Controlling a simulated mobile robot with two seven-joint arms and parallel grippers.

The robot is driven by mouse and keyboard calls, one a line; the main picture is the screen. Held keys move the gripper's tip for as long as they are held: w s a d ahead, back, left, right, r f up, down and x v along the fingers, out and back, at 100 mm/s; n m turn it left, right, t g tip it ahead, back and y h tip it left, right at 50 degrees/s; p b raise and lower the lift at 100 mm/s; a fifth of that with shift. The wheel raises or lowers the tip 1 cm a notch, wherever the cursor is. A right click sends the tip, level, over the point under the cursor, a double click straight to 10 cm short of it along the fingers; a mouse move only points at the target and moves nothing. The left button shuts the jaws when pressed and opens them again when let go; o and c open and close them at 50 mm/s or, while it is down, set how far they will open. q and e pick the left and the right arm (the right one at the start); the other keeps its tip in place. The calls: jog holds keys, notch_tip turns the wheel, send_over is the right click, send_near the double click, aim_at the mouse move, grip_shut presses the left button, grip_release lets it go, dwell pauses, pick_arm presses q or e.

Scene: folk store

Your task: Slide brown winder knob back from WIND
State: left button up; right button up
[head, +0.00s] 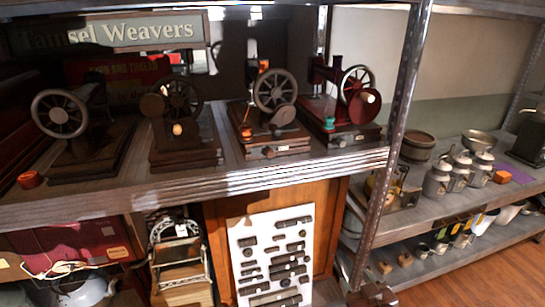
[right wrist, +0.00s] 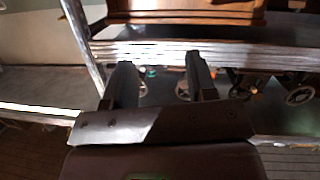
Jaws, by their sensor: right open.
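Several old sewing machines stand in a row on the upper shelf in the head view. The second machine from the left (head: 181,103) is dark brown, with a round brown part (head: 152,105) at its left and a small tan knob (head: 177,129) low in front. The lettering WIND is too small to read, so I cannot tell which part is the winder knob. My right gripper (head: 371,292) is low at the bottom edge of the head view, below the shelf and apart from the machines. In the right wrist view, its two fingers (right wrist: 160,72) are spread and empty. My left gripper is not seen.
The upper shelf edge (head: 200,190) and a metal post (head: 393,120) lie between my right gripper and the machines. A white tool board (head: 270,257) hangs below. Milk cans (head: 437,181) and a basket (head: 417,146) stand right of the post. Bare wooden floor (head: 490,275) shows at lower right.

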jog(key=w+a+r+n+t+y, duration=0.1)
jog(key=w+a+r+n+y, duration=0.15)
jog(key=w+a+r, duration=0.75)
jog(key=t+y, duration=0.1)
jog(key=y, duration=0.1)
send_near(271, 155)
jog(key=s+a+r, duration=0.1)
jog(key=s+r, duration=0.2)
jog(key=shift+w+a+f+m+h+p, duration=0.4)
jog(key=shift+w+m, duration=0.5)
jog(key=shift+w, duration=0.9)
jog(key=shift+w+a+f+m+h+p, duration=0.4)
jog(key=shift+w+m, duration=0.45)
jog(key=shift+w, duration=0.95)
jog(key=shift+w+a+f+m+h+p, duration=0.35)
jog(key=shift+w+m, duration=0.55)
jog(key=shift+w, duration=0.9)
jog(key=shift+c, duration=0.2)
grip_shut()
